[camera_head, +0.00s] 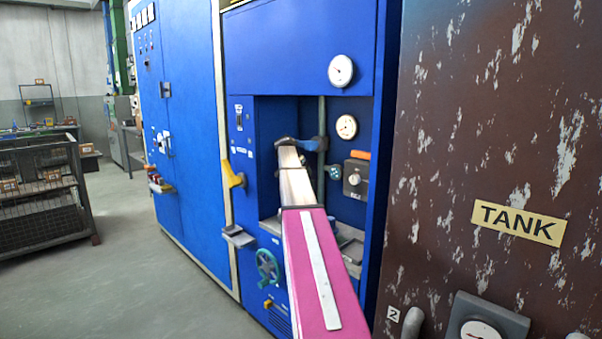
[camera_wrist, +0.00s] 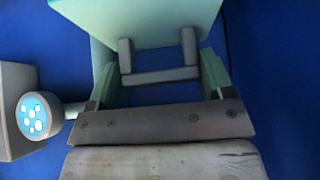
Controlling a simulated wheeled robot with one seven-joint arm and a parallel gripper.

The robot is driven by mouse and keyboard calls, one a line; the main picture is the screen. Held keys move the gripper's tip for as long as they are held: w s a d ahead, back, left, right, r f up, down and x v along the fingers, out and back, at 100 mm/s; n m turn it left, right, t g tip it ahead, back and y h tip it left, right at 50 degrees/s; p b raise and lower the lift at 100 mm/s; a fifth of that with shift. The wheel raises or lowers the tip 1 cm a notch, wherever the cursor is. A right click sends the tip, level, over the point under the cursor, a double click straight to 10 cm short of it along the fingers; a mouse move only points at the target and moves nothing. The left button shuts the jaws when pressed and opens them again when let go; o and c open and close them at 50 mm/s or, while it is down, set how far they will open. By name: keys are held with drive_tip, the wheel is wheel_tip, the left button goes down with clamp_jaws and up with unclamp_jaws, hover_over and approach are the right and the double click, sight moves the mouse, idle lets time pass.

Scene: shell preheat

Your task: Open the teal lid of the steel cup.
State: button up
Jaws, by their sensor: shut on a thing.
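The teal lid (camera_wrist: 150,12) shows as a pale teal panel at the top of the wrist view. A grey U-shaped piece lies across its lower edge. My gripper (camera_wrist: 158,62) is shut on the lid, with pale side pieces left and right; the exact contact is hard to make out. In the head view my gripper (camera_head: 298,142) is small and reaches into the recess of the blue cabinet, close to an upright pipe. I cannot make out the steel cup in either view; my arm covers part of the recess.
The blue cabinet (camera_head: 300,45) has two gauges, one (camera_head: 341,70) above the recess and one (camera_head: 346,127) inside it. A grey switch box (camera_head: 355,180) is right of my arm. A yellow lever (camera_head: 233,174) and a green handwheel (camera_head: 267,266) are left. Floor (camera_head: 130,270) is free at left.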

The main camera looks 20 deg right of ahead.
drive_tip(key=shift+s+a+f, duration=0.1)
drive_tip(key=shift+f, duration=0.1)
drive_tip(key=o, duration=1.3)
drive_tip(key=shift+r, duration=0.1)
drive_tip(key=shift+a+r, duration=0.1)
drive_tip(key=shift+r, duration=0.05)
drive_tip(key=shift+v, duration=1.2)
drive_tip(key=s+a, duration=0.1)
drive_tip(key=a, duration=0.2)
drive_tip(key=s+a, duration=0.1)
drive_tip(key=a, duration=0.3)
drive_tip(key=s+a, duration=0.2)
drive_tip(key=a, duration=0.2)
drive_tip(key=shift+s+a, duration=0.1)
drive_tip(key=shift+a, duration=0.05)
